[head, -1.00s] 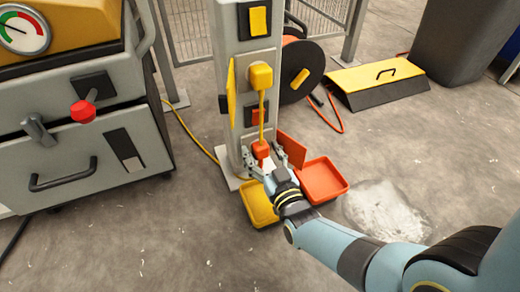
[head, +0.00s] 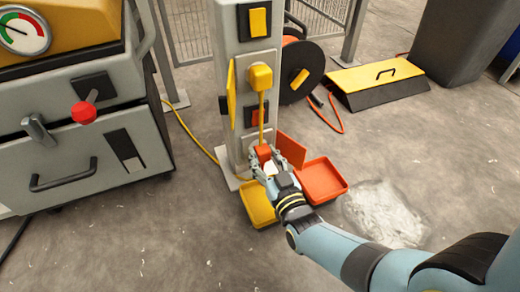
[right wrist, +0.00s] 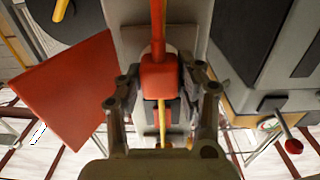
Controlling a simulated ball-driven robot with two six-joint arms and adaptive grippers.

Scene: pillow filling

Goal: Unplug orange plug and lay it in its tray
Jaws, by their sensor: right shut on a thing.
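The orange plug (head: 264,153) is low on the front of the grey post (head: 236,85). It also shows in the right wrist view (right wrist: 160,76), with its orange cord (right wrist: 158,25) running to the top of that picture. My right gripper (head: 264,165) is shut on the orange plug, with one finger on each side. I cannot tell whether the plug still sits in its socket. The orange tray (head: 323,183) lies on the floor to the right of the gripper, with an orange panel (head: 292,148) upright behind it. My left gripper is not in view.
A yellow tray (head: 257,210) lies just below my right gripper. A yellow plug (head: 260,77) with a hanging yellow cord (head: 261,110) is higher on the post. A grey machine (head: 75,150) stands left, a cable reel (head: 303,70) behind. Open floor lies in front.

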